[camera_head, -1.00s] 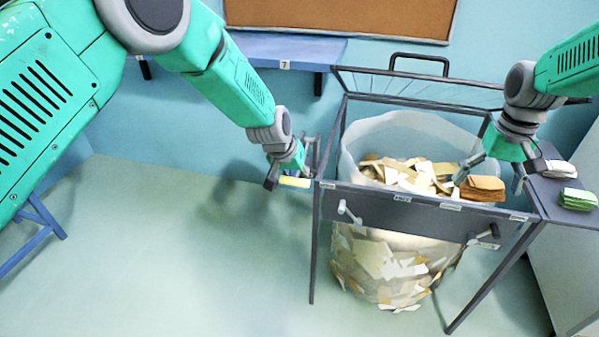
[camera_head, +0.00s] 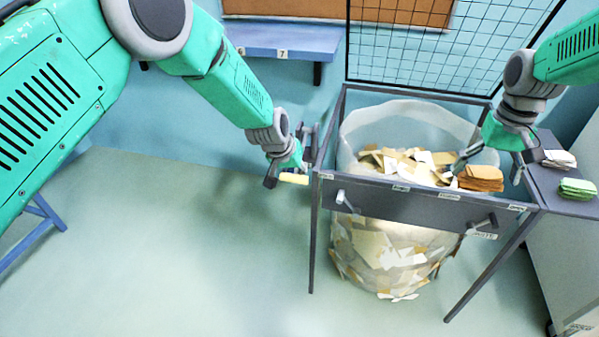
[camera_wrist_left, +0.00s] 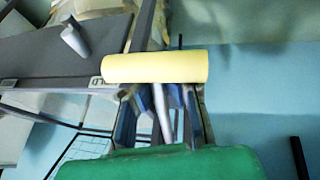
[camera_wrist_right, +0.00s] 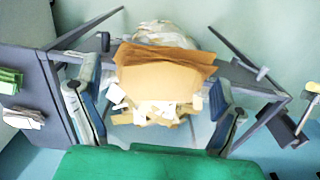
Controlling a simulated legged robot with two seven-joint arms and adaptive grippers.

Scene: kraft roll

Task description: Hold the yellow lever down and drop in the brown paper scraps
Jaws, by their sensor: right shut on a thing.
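The yellow lever (camera_head: 294,179) sticks out at the left side of the bin frame. My left gripper (camera_head: 283,172) is at it; in the left wrist view the lever (camera_wrist_left: 155,68) lies across the fingertips, and I cannot tell whether they grip it. The mesh lid (camera_head: 430,45) stands raised at the back. The brown paper scraps (camera_head: 481,180) are a stack in my right gripper (camera_head: 490,165), over the right part of the open bag (camera_head: 355,125). In the right wrist view the stack (camera_wrist_right: 165,70) sits between both fingers, with loose scraps visible below.
The dark bin frame (camera_head: 400,200) has a labelled front panel with grey knobs. Mixed scraps (camera_head: 400,160) lie in the bag. A side shelf (camera_head: 545,185) at right holds a green stack (camera_head: 578,188) and a white stack (camera_head: 558,159). Open floor lies at left.

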